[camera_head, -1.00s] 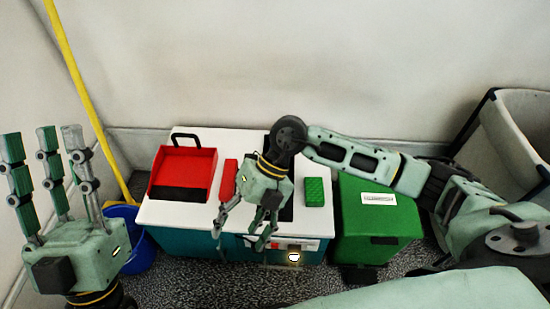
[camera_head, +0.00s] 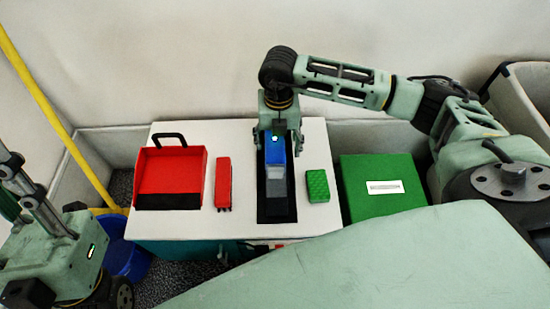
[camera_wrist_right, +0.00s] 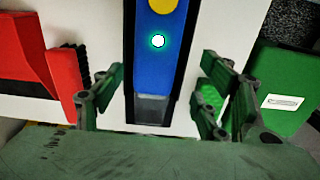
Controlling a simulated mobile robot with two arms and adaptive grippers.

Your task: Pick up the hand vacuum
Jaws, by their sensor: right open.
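The hand vacuum (camera_head: 277,177), blue with a grey clear-looking end, lies on a black strip on the white tabletop. In the right wrist view the hand vacuum (camera_wrist_right: 162,75) runs down the middle, with a lit round button and a yellow spot. My right gripper (camera_head: 279,147) is over its far, blue end, pointing down. In the wrist view its fingers (camera_wrist_right: 165,95) are spread open on both sides of the vacuum, with gaps between. It holds nothing. My left gripper (camera_head: 22,195) is at the left edge, partly cut off, away from the vacuum.
On the white table (camera_head: 235,135) stand a red dustpan (camera_head: 170,170), a red brush (camera_head: 223,182) and a green sponge-like block (camera_head: 317,185). A green bin (camera_head: 382,188) is to the right, a blue bucket (camera_head: 125,258) and yellow pole (camera_head: 45,100) to the left. A wall is behind.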

